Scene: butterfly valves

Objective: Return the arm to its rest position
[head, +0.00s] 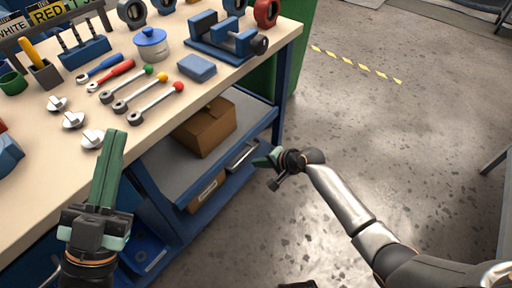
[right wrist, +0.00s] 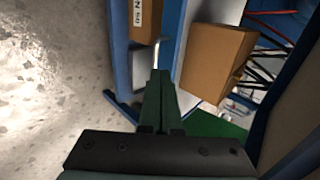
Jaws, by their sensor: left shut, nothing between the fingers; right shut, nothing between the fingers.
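My left gripper (head: 113,135) is shut and empty, pointing up the picture at the bench's front edge, just right of a silver knob (head: 93,138). My right arm (head: 343,197) reaches in from the lower right. Its gripper (head: 262,161) is shut and empty, over the floor beside the bench's lower shelf. In the right wrist view its closed green fingers (right wrist: 160,78) point toward the shelf's blue frame. Levers with green, yellow and red balls (head: 155,98) lie on the bench. Valve rings, one dark (head: 132,12) and one red (head: 266,12), stand at the back.
The workbench (head: 215,90) also holds a blue vise (head: 228,38), a lidded pot (head: 151,44), a blue block (head: 197,67) and screwdrivers (head: 110,76). A cardboard box (head: 207,127) sits on the lower shelf. The floor (head: 400,130) to the right is mostly clear.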

